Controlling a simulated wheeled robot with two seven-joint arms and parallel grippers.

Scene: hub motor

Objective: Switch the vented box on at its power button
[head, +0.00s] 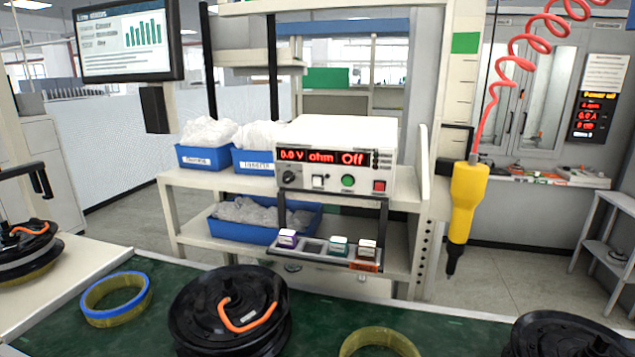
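The vented box (336,157) is a white instrument on the upper shelf of the rack behind the bench. Its red display (322,157) reads "0.0 V", "ohm" and "Off". Along its lower front are a dark knob (289,177), a white switch (318,182), a round green button (348,181) and a red square switch (379,186). Any label marking the power button is too small to read. Neither of my grippers is in view, and nothing covers the box's front.
A tray (313,247) with small coloured blocks hangs below the box. A yellow screwdriver (467,205) hangs at right on a red coiled cord. On the green bench (140,325) are a black hub motor (228,305) and a blue-edged ring (116,297). Blue bins (205,157) stand left of the box.

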